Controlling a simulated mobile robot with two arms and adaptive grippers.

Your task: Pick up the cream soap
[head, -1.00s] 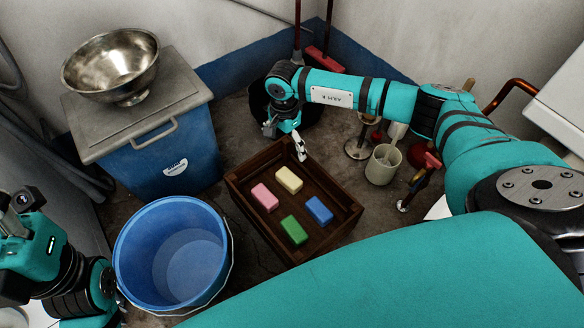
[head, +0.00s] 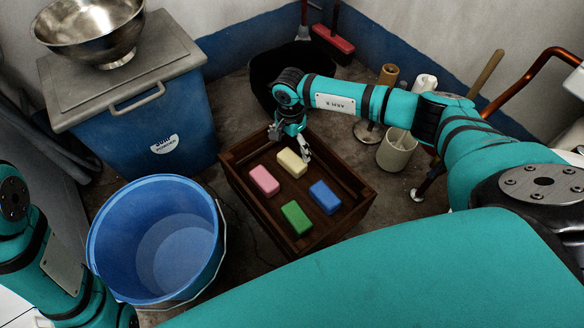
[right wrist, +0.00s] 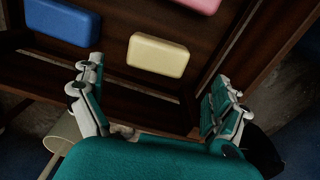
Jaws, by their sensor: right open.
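The cream soap (head: 292,163) lies in a dark wooden crate (head: 233,184) with a pink soap (head: 264,181), a green soap (head: 296,218) and a blue soap (head: 325,196). My right gripper (head: 292,146) is open over the crate's back edge, just behind the cream soap. In the right wrist view the cream soap (right wrist: 158,55) lies ahead of and between the spread fingers (right wrist: 150,100), apart from both. The blue soap (right wrist: 62,21) and part of the pink soap (right wrist: 200,4) also show there. My left arm shows at the left edge; its gripper is out of the picture.
A blue bucket (head: 105,245) stands left of the crate. A blue bin (head: 190,115) with a grey lid bears a metal bowl (head: 90,30). A beige cup (head: 397,152) stands right of the crate near brushes. A black tub (head: 262,80) is behind.

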